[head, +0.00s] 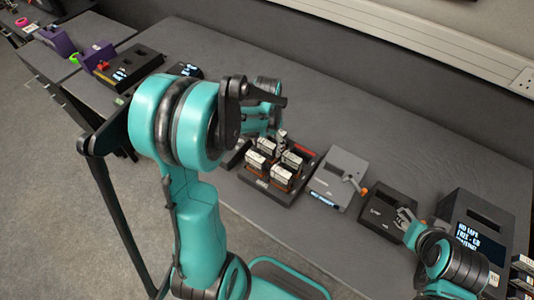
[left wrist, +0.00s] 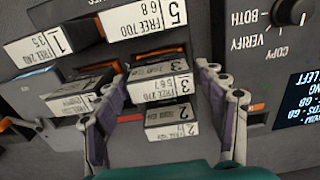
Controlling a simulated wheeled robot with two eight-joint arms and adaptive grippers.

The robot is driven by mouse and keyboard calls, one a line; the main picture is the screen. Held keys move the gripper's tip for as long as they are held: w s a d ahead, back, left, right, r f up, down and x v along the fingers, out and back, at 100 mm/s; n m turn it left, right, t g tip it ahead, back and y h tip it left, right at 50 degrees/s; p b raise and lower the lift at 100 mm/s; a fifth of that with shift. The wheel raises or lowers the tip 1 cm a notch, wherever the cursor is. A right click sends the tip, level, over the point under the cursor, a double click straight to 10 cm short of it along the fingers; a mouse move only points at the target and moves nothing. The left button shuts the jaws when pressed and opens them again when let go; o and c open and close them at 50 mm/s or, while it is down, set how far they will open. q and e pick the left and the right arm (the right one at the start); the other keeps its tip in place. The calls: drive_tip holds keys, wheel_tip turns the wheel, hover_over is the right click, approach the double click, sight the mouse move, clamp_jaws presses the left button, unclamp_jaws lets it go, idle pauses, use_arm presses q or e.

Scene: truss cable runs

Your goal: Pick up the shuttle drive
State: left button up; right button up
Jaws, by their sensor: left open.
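Several white-labelled drives (head: 282,172) stand in a dark tray (head: 265,190) on the bench. None is readable as the shuttle drive. My left gripper (head: 281,142) is over the back of the tray, pointing down. In the left wrist view its two fingers (left wrist: 163,78) are open, one on either side of a drive labelled 3 (left wrist: 155,88). I cannot tell whether they touch it. A drive labelled 2 (left wrist: 170,130) is nearer the palm, and a drive labelled 5 (left wrist: 145,18) is beyond. My right gripper (head: 404,217) is at a dark box; its jaws are too small to read.
Right of the tray stand a grey box with a lever (head: 340,172), a dark box (head: 378,212) and a larger box with a lit screen (head: 482,212). A copy/verify knob (left wrist: 290,12) shows in the left wrist view. The back of the bench is clear.

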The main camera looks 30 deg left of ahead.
use_arm(q)
wheel_tip(320, 180, down, 3)
drive_tip(key=shift+f+b, duration=0.2)
drive_tip(key=shift+b, duration=0.3)
drive_tip(key=shift+r, duration=0.1)
drive_tip(key=c, duration=1.2)
